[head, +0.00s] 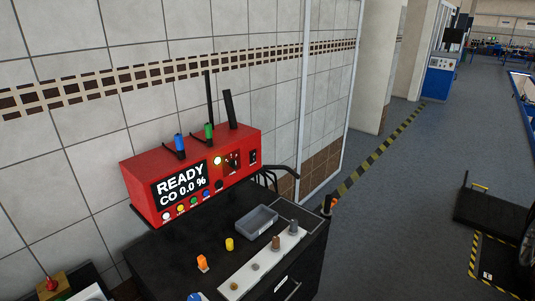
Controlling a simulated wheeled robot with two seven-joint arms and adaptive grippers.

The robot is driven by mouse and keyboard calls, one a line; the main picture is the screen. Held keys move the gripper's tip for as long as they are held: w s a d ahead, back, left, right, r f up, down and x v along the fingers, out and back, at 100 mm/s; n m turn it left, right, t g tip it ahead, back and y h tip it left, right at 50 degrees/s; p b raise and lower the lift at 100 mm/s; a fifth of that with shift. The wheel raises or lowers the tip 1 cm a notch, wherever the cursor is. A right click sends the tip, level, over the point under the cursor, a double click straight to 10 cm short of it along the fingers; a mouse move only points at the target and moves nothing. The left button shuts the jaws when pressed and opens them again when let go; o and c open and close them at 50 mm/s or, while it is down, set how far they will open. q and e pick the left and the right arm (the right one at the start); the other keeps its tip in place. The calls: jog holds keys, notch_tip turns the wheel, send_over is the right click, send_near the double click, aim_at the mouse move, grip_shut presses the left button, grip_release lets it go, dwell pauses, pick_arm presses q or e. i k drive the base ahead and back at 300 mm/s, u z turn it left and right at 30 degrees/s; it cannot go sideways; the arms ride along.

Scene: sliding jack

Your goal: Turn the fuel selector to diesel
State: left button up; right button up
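A red analyser box (145,176) stands on a black cabinet against the tiled wall. Its screen (180,184) reads "READY CO 0.0 %". On the right of its front is a small dark panel (232,162) with a tiny control on it, possibly the fuel selector; its markings and setting are too small to read. A pale lit round lamp (217,160) is left of this panel, and a black switch (253,157) is right of it. A row of coloured round buttons (194,201) runs along the lower front. Neither of my grippers is in view.
The black cabinet top (185,245) holds a grey tray (257,219), a white strip with several plugs (237,285), a yellow piece (229,244) and an orange piece (202,262). Blue and green-handled items and black rods rise from the box.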

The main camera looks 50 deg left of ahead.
aim_at(232, 163)
jog(key=i, duration=2.9)
jog(key=u, duration=3.4)
jog(key=i, duration=0.25)
jog(key=z, duration=0.1)
